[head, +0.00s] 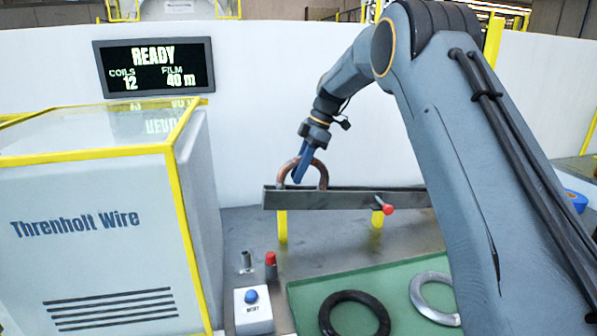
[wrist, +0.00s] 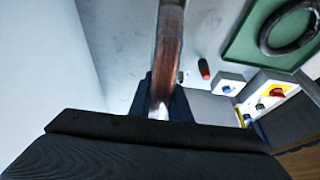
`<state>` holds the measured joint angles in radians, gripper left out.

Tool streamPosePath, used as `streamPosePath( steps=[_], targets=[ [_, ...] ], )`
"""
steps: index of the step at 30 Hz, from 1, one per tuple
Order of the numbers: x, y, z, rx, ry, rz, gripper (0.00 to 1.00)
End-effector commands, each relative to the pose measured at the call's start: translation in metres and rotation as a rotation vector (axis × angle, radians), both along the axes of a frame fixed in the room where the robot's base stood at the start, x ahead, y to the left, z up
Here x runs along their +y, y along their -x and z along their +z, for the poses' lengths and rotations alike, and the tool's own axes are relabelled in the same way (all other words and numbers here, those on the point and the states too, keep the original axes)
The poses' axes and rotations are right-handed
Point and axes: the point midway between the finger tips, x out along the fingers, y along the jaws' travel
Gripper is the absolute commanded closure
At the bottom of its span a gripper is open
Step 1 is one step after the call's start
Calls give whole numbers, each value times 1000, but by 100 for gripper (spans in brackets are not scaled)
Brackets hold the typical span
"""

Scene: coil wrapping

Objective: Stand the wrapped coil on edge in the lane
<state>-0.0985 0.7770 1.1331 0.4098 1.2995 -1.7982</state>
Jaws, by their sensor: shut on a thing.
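The wrapped coil (head: 322,172) is a copper-brown ring standing upright on edge at the left part of the lane (head: 345,199). The lane is a dark, long rail on yellow posts. Its front wall hides the coil's lower part, so I cannot tell whether the coil touches the bottom. In the wrist view the coil (wrist: 168,55) shows edge-on as a brown band between the dark fingers of my gripper (wrist: 162,98).
A green tray (head: 300,290) holds a black coil (head: 328,312) and a silver coil (head: 418,300). A box with a blue button (head: 251,296) and a red-topped post (head: 271,260) stand left of it. A grey cabinet (head: 90,260) fills the left. A red knob (head: 387,209) protrudes from the lane.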

Motion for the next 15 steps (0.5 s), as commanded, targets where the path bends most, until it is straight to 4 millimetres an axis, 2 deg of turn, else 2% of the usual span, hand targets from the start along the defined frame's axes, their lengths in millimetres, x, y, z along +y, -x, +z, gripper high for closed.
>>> streamPosePath(
  steps=[6, 7, 10, 11, 15],
  targets=[
    [0, 0, -2, -2, 0, 0, 100],
    [0, 0, -2, -2, 0, 0, 81],
    [0, 0, -2, -2, 0, -1, 65],
    [0, 0, -2, -1, 0, 0, 61],
    [0, 0, -2, -1, 0, 0, 61]
  ],
)
